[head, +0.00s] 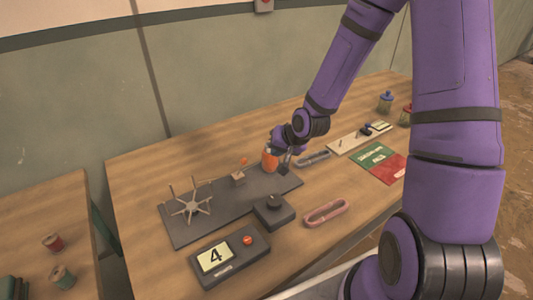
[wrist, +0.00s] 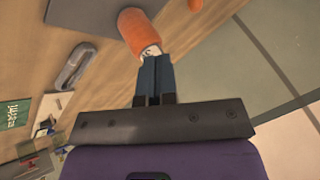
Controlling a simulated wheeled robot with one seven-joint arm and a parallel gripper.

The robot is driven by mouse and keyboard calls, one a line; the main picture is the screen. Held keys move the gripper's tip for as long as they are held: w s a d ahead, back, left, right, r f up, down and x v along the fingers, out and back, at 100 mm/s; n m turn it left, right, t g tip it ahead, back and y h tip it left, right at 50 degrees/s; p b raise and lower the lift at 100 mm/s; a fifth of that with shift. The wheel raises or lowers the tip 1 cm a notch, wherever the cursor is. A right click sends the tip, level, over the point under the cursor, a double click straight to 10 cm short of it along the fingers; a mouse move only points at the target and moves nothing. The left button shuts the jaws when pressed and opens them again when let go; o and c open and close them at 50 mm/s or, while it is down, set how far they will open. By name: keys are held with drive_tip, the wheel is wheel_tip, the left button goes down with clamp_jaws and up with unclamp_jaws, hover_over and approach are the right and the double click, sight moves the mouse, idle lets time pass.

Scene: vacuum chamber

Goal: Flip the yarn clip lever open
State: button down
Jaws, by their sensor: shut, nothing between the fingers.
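A small brown clip-like block (head: 238,177) stands on the dark base board (head: 215,203) in the head view, with a small orange knob (head: 243,161) above it. I take this to be the yarn clip and its lever; its exact position is too small to tell. An orange yarn cone (head: 269,161) stands to its right. My gripper (head: 273,150) is at the cone's top, right of the clip and apart from it. In the wrist view my shut, empty fingers (wrist: 154,60) point at the pale tip of the cone (wrist: 136,28). An orange piece (wrist: 195,4) shows at the top edge.
A spoked winder (head: 192,207) stands at the board's left. A black knob box (head: 274,210) and a counter reading 4 (head: 231,261) are in front. A pink skein (head: 326,213) and grey skein (head: 314,159) lie to the right. The wall is close behind the table.

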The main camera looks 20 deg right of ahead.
sight(241, 167)
drive_tip(key=w+a+f, duration=0.5)
drive_tip(key=w+f, duration=0.2)
drive_tip(key=shift+a+f, duration=0.3)
